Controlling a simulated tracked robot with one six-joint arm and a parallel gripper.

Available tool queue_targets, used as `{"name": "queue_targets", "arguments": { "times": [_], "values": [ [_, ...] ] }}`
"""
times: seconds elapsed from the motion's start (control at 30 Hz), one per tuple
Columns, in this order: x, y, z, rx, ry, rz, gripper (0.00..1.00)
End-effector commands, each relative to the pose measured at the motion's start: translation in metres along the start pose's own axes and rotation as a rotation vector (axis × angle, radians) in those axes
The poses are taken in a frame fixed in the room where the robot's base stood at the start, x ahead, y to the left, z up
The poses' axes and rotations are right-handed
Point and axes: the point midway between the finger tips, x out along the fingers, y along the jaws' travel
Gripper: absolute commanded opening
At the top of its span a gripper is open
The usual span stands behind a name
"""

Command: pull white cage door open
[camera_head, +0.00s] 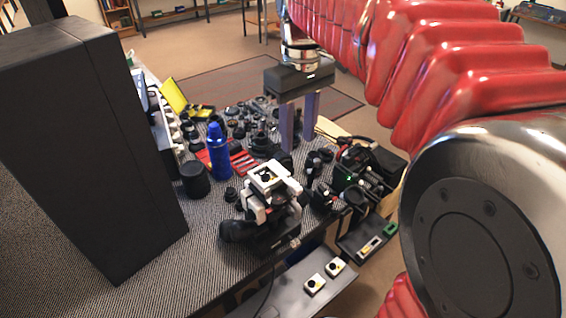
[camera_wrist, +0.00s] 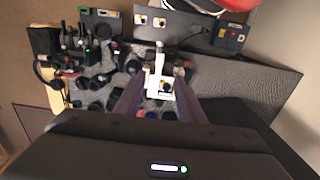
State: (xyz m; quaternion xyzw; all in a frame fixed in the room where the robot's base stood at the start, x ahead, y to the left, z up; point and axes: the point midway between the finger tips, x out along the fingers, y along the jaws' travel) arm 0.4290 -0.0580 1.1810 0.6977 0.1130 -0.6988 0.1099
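The white cage (camera_head: 267,178) is a white frame around a dark camera body, standing near the front edge of the patterned worktable. It also shows in the wrist view (camera_wrist: 157,72), between and beyond my fingertips. I cannot tell its door apart from the rest of the frame. My gripper (camera_head: 299,143) points down, behind and to the right of the cage in the head view, and is apart from it. Its two fingers are spread with a clear gap and nothing between them. In the wrist view my gripper (camera_wrist: 157,103) has its fingers on either side of the cage's near part.
A tall black box (camera_head: 85,140) stands at the left. A blue bottle (camera_head: 218,155) and a black cylinder (camera_head: 194,180) stand behind the cage. Many lenses and black gear crowd the table (camera_head: 200,260). A lower grey shelf (camera_head: 300,292) holds small white devices.

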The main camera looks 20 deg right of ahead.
Motion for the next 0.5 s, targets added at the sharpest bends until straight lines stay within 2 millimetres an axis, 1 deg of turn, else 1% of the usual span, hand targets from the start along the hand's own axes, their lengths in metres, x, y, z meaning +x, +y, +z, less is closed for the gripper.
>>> {"name": "queue_targets", "arguments": {
  "times": [0.17, 0.27, 0.37, 0.5],
  "values": [
    [0.003, 0.0, 0.0, 0.001, 0.0, 0.0, 0.36],
    [0.008, 0.0, 0.0, 0.001, -0.001, 0.0, 0.36],
    [0.019, 0.0, 0.0, 0.001, -0.002, -0.001, 0.36],
    [0.038, 0.0, 0.0, 0.001, -0.002, -0.001, 0.36]
  ]
}}
